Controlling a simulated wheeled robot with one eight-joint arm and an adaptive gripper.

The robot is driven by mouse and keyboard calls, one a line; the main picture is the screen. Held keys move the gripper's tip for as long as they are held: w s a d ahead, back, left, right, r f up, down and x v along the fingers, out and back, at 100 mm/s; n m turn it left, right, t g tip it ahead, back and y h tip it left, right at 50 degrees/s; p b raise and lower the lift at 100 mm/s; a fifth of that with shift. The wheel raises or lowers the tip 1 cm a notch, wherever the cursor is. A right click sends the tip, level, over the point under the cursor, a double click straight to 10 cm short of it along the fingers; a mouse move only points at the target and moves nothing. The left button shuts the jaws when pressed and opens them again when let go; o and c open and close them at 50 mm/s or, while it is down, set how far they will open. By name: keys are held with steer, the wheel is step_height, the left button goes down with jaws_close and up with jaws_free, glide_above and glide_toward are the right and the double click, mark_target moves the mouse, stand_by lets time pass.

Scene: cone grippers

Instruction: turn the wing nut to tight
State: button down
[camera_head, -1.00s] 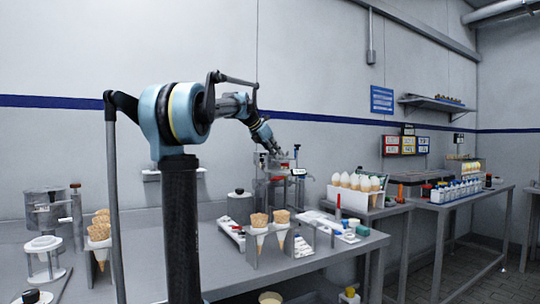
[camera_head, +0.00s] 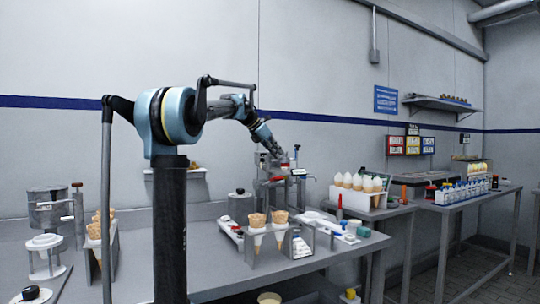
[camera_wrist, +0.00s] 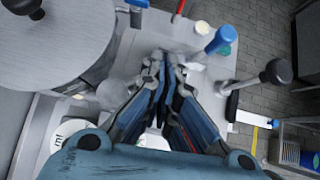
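My gripper (camera_head: 280,157) is at the metal press-like fixture (camera_head: 268,192) at the back of the near table. In the wrist view my gripper (camera_wrist: 163,65) points away from the camera, its fingers converging to closely spaced tips. The tips are over a pale, blurred area, and I cannot make out what lies between or under them. I cannot pick out the wing nut for certain in either view; it is too small or hidden by the fingers.
A large round metal lid (camera_wrist: 60,42) fills the wrist view's upper left. A blue-capped part (camera_wrist: 222,40) and a black ball-ended lever (camera_wrist: 275,73) are to the right. In the head view, a cone stand (camera_head: 250,247) and a white cone rack (camera_head: 352,199) stand nearby.

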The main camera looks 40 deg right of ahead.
steer(key=shift+s, duration=0.15)
steer(key=shift+s+a, duration=0.2)
steer(key=shift+s, duration=0.4)
steer(key=w+a+r+m+g, duration=0.1)
steer(key=w+a+r+m, duration=0.15)
steer(key=a+r, duration=0.65)
steer(key=shift+n+g, duration=0.25)
steer(key=shift+g, duration=0.05)
steer(key=x, duration=0.3)
steer(key=a+f+x, duration=0.1)
steer(key=x, duration=0.7)
steer(key=shift+s+a+f, duration=0.1)
steer(key=shift+s+f, duration=0.2)
steer(key=shift+s+d, duration=0.25)
steer(key=shift+d, duration=0.65)
